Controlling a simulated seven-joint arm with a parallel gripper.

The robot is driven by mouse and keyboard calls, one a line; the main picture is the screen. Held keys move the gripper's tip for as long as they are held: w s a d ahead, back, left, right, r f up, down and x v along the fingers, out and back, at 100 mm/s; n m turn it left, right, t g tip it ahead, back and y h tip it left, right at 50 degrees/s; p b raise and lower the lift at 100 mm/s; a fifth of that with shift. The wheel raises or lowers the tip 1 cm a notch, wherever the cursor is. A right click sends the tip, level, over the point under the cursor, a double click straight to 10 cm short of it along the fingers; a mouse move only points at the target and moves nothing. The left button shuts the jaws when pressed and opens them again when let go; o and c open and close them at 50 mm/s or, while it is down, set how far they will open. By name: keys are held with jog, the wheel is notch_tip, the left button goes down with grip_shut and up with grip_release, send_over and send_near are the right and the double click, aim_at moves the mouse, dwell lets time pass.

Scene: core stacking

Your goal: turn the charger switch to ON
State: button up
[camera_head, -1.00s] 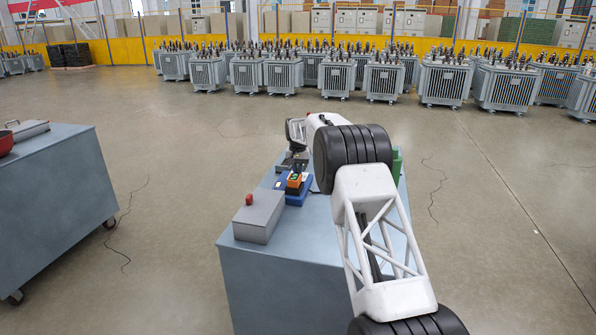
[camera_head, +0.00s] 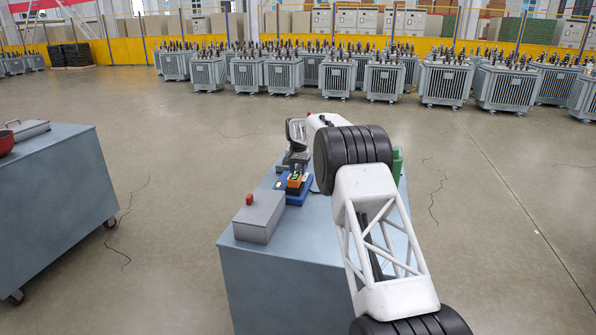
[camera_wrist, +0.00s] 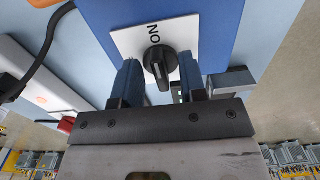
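In the wrist view, the charger's blue face (camera_wrist: 215,30) fills the upper middle. It carries a white label (camera_wrist: 127,42) reading ON and a black rotary switch (camera_wrist: 157,62). The switch's long grip points down in the picture, away from the ON lettering. My gripper (camera_wrist: 160,76) is open, with one blue-grey finger on each side of the switch. I cannot tell whether either finger touches it. In the head view, a blue charger (camera_head: 301,199) with an orange and black battery on it sits on the cart, close to my gripper (camera_head: 297,158); the switch is not visible there.
A grey box with a red button (camera_head: 261,214) stands near the front of the blue-grey cart (camera_head: 285,285). A green object (camera_head: 397,165) is partly behind my arm. A black cable (camera_wrist: 48,45) runs at the left in the wrist view. Another cart (camera_head: 55,195) stands left.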

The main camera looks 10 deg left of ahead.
aim_at(298, 170)
jog(key=shift+r, duration=0.1)
jog(key=shift+r, duration=3.8)
jog(key=shift+r, duration=0.1)
